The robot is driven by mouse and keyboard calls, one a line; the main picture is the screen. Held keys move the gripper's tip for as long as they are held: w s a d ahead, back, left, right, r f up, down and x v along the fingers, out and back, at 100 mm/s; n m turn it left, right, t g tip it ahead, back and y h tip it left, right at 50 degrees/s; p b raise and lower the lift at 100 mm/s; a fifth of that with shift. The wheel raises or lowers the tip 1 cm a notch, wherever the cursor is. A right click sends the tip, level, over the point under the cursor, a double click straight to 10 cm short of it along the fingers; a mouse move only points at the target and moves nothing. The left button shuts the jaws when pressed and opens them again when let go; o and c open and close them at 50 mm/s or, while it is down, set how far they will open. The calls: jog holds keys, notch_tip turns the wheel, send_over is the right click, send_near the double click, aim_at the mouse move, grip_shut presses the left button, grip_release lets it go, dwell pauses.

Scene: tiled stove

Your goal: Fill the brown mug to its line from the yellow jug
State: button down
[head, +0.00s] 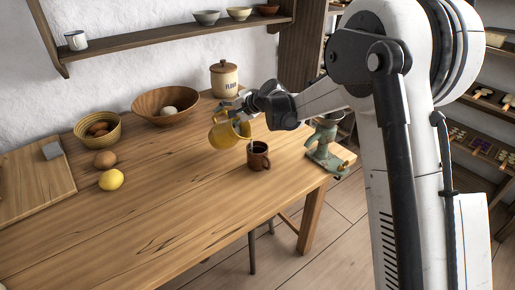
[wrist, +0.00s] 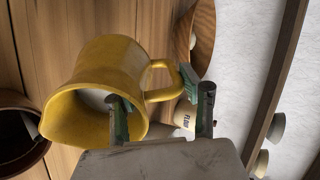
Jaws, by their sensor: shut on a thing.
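The yellow jug (head: 224,134) is held tilted above the table, its mouth toward the brown mug (head: 258,161). A pale streak runs from the jug's lip down to the mug, like a pouring stream. My gripper (head: 240,104) is shut on the jug at its handle side. In the wrist view, the jug (wrist: 105,65) has pale liquid in its mouth, and the handle lies between my gripper's fingers (wrist: 162,112). The mug (wrist: 12,130) is cut off at the left edge; its inside looks dark. Its line and exact level cannot be made out.
A green cast-metal device (head: 325,150) stands at the table's right edge. A flour canister (head: 224,80), a wooden bowl (head: 150,108), a basket (head: 85,128), a brown egg (head: 105,159) and a lemon (head: 111,180) are behind and left. The front tabletop is clear.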

jog(key=shift+s+d+r+t+y+b, duration=0.2)
jog(key=shift+d+r+t+y, duration=0.15)
jog(key=shift+r+y, duration=0.2)
jog(key=shift+s+d+r+t+y+b, duration=0.15)
jog(key=shift+d+r+t+y+b, duration=0.15)
jog(key=shift+r+y, duration=0.25)
dwell(6.0)
